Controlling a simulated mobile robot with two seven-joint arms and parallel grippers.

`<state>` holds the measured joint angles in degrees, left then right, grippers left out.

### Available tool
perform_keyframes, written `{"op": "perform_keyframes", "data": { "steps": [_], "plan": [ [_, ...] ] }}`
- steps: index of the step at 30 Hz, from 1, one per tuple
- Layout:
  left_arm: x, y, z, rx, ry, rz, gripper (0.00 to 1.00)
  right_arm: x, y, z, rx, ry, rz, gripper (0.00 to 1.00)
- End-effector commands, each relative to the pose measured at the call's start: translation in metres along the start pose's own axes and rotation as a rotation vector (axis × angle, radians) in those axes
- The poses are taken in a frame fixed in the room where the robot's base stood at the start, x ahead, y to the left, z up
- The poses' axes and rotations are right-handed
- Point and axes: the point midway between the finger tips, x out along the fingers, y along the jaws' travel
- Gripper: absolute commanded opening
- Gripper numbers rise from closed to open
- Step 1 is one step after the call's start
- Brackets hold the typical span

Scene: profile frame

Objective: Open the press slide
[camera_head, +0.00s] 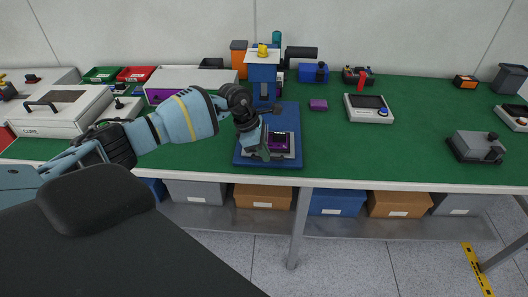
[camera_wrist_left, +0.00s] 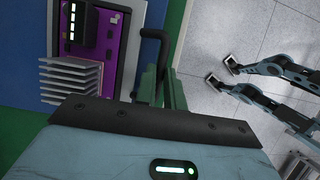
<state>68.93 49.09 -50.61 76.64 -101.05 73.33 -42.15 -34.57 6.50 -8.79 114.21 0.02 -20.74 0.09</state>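The press is a blue stand with a yellow-topped head (camera_head: 263,60) on a dark blue base plate (camera_head: 280,115). Its slide carries a purple board (camera_head: 278,141), which shows in the left wrist view (camera_wrist_left: 105,80) with a grey finned heatsink. A black bent handle (camera_wrist_left: 155,36) stands at the slide's edge. My left gripper (camera_head: 257,146) is at this handle; its two narrow fingers (camera_wrist_left: 163,92) are close together with the handle between them. Their contact is partly hidden. My right gripper (camera_wrist_left: 223,74) shows only in the left wrist view, its fingers apart and empty over the floor.
A small purple block (camera_head: 318,104) and a grey device with a dark screen (camera_head: 369,108) stand right of the press. A white case (camera_head: 62,110) and red and green trays are left. Bins sit on the shelf below.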

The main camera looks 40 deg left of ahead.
Motion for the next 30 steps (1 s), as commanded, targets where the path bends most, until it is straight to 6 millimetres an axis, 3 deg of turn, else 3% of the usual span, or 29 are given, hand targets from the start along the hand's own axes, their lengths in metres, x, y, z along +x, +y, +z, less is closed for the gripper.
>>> {"op": "perform_keyframes", "data": {
  "steps": [1,5,16,30],
  "plan": [
    [-0.001,0.001,0.000,0.000,-0.001,0.002,0.14,0.001,0.000,-0.001,0.000,0.002,0.000,0.53],
    [0.000,0.001,0.000,-0.001,-0.001,0.001,0.31,0.001,0.000,-0.002,-0.001,0.005,0.000,0.53],
    [-0.005,0.001,0.000,0.000,-0.002,0.002,0.32,0.001,0.000,-0.002,0.001,0.004,0.000,0.53],
    [-0.069,0.001,0.000,0.000,-0.001,0.002,0.32,-0.001,-0.002,0.007,0.005,-0.013,-0.001,0.53]
  ]
}}
